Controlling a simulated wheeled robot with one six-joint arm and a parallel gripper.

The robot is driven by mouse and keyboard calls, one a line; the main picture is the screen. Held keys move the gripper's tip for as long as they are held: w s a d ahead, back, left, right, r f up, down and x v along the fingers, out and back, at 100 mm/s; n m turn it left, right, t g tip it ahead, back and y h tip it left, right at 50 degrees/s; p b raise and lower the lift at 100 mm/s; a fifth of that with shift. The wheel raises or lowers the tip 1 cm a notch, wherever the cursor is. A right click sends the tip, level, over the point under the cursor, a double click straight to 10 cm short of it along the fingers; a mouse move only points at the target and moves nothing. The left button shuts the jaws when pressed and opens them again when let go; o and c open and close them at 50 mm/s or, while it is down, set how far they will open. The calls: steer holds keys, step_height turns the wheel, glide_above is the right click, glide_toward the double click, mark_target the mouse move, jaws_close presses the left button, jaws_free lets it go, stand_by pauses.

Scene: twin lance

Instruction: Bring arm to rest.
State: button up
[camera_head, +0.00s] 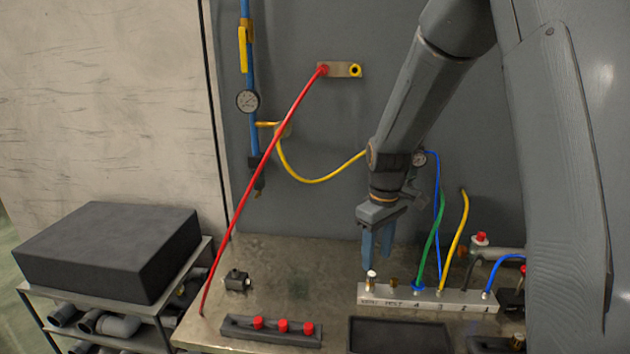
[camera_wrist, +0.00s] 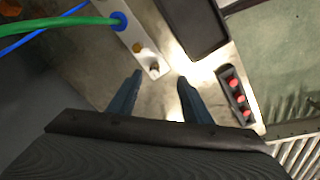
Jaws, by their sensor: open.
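My arm reaches down from the top right in the head view. My gripper (camera_head: 373,268) points down above the left end of a grey manifold block (camera_head: 428,298). In the wrist view my gripper (camera_wrist: 158,80) has its two fingers apart with nothing between them. The manifold block (camera_wrist: 127,35) lies just beyond the fingertips. A pale fitting (camera_head: 371,280) stands on the block's left end, close to the fingertips in the head view; I cannot tell if they touch. It also shows beyond the fingers in the wrist view (camera_wrist: 154,69).
Green (camera_head: 430,240), yellow and blue hoses rise from the block. A red lance (camera_head: 262,180) leans from bench to wall bracket. A rack with red caps (camera_head: 271,332) and a black tray (camera_head: 398,336) lie in front. A dark box (camera_head: 108,250) sits on a left cart.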

steer(key=s+f+m+b, duration=0.3)
steer(key=s, duration=0.5)
steer(key=s+f+m+t+b, duration=0.1)
steer(key=s+f+m+b, duration=0.2)
steer(key=s, duration=0.5)
steer(key=shift+m+b, duration=0.4)
steer(key=shift+m, duration=0.1)
stand_by(0.4)
